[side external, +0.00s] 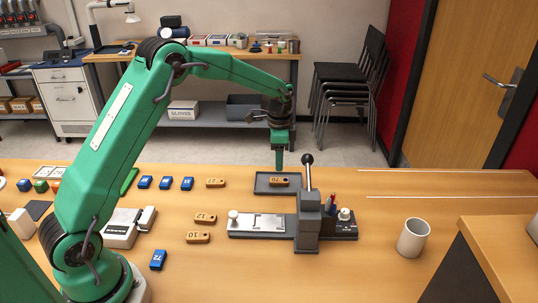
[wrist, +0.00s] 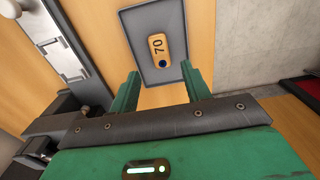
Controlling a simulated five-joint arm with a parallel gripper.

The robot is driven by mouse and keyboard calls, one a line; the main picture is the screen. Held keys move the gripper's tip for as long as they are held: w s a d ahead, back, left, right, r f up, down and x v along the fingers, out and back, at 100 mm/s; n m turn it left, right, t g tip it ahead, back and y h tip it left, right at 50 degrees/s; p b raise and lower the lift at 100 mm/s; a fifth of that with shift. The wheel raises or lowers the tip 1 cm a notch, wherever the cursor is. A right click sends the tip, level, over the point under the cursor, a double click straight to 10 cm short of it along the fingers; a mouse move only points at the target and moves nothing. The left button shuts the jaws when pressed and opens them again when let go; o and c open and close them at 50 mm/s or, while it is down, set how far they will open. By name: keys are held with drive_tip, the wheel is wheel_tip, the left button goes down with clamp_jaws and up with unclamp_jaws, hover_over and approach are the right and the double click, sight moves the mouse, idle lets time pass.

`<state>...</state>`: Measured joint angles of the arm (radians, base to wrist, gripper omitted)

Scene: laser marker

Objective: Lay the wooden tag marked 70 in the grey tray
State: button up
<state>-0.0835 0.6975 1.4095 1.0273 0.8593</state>
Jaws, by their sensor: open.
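The wooden tag marked 70 (wrist: 158,47) lies flat in the grey tray (wrist: 138,18), near its middle, with a dark round spot at one end. In the side view the tag (side external: 279,181) and the tray (side external: 262,189) are on the far part of the table. My gripper (wrist: 158,80) is open and empty, with its two green fingers apart. In the side view my gripper (side external: 280,165) is just above the tray's far side, pointing down. The tag is beyond the fingertips in the wrist view, with nothing between them.
A marker machine with a black-knobbed lever (side external: 307,160) stands in front of the tray. Other wooden tags (side external: 198,237) and blue tags (side external: 158,259) lie to the left. A white cup (side external: 413,238) stands at the right. The table right of the tray is mostly clear.

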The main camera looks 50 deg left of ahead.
wheel_tip(320, 180, up, 5)
drive_tip(key=shift+r, duration=0.1)
idle(0.7)
drive_tip(key=s+d+r+n+t, duration=0.3)
drive_tip(key=s+r+n, duration=0.1)
drive_tip(key=s+r, duration=1)
drive_tip(key=s+f+n+t, duration=0.1)
drive_tip(key=s+n, duration=0.1)
drive_tip(key=s, duration=0.7)
drive_tip(key=s+d+f+n+t, duration=0.1)
drive_tip(key=s+n, duration=0.1)
drive_tip(key=s, duration=0.7)
drive_tip(key=shift+s+d+f+n+t, duration=0.15)
drive_tip(key=shift+d+f+n+t, duration=0.15)
drive_tip(key=shift+n, duration=0.1)
